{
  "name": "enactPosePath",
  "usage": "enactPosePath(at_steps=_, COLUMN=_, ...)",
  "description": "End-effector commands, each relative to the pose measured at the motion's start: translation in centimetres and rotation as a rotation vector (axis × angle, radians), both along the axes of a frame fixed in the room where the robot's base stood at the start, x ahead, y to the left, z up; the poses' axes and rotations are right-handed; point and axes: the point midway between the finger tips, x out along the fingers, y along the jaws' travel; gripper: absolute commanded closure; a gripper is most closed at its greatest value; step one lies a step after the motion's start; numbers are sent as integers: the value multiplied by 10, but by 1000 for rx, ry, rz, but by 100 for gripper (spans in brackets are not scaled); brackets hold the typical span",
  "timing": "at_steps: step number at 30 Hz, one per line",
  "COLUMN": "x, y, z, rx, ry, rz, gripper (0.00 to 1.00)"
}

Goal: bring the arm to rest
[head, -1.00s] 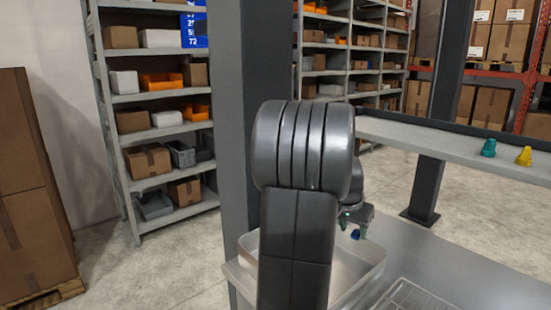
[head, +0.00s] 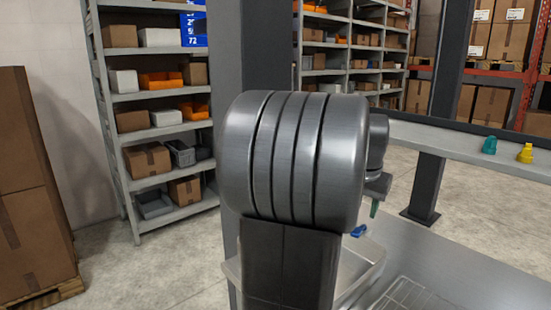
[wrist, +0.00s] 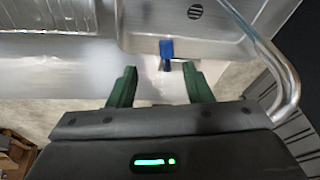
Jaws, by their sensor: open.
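My gripper (wrist: 157,86) shows in the wrist view with its two green fingers spread apart and nothing between them. In the head view my arm covers most of it; only a green fingertip (head: 375,208) shows right of the arm. A small blue object (wrist: 167,50) lies beyond the fingers at the rim of a metal basin, apart from them. It also shows in the head view (head: 358,231), just below the fingertip.
A metal basin (head: 372,268) and a wire rack (head: 408,296) are on the steel counter (head: 455,272). A raised shelf (head: 460,143) carries a teal piece (head: 489,146) and a yellow piece (head: 525,153). A dark post (head: 238,60) stands behind my arm.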

Motion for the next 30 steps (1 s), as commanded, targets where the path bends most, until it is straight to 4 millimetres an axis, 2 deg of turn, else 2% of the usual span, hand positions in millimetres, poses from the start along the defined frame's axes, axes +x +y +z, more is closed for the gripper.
enactPosePath(at_steps=15, x=-25, y=-39, z=-27, rx=164, ry=-75, rz=129, gripper=55)
enactPosePath(at_steps=30, x=-43, y=-75, z=-35, rx=249, ry=-260, rz=255, gripper=55)
